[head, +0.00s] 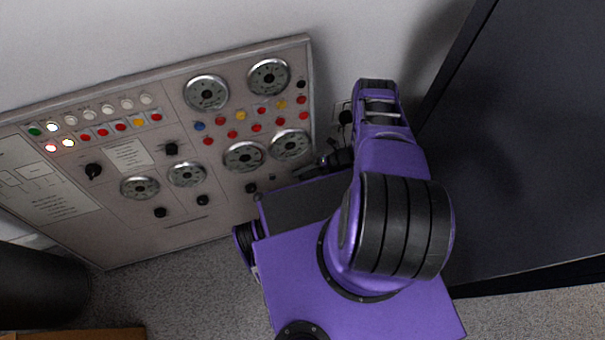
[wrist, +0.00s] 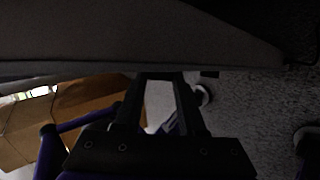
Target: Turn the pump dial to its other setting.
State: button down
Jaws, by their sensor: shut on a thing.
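The grey control panel (head: 225,215) leans along the white wall and carries gauges, coloured buttons and several black knobs. Labels are too small to read. My gripper (head: 322,165) is at the panel's lower right edge, in line with the bottom row of knobs. In the wrist view my gripper (wrist: 160,76) has its fingers reaching the dark panel face (wrist: 140,35). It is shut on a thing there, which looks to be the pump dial. The dial itself is hidden by the fingers and cannot be made out, so its setting does not show.
A large dark cabinet (head: 510,150) stands close to the right of my arm. A dark rounded object (head: 40,285) is at the lower left, with a brown box edge (head: 80,335) below it. Speckled floor (head: 190,290) lies open in front of the panel.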

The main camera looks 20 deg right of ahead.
jog(key=shift+y, duration=0.3)
jog(key=c, duration=0.5)
grip_release()
jog(key=v, duration=1.2)
jog(key=shift+s, duration=0.1)
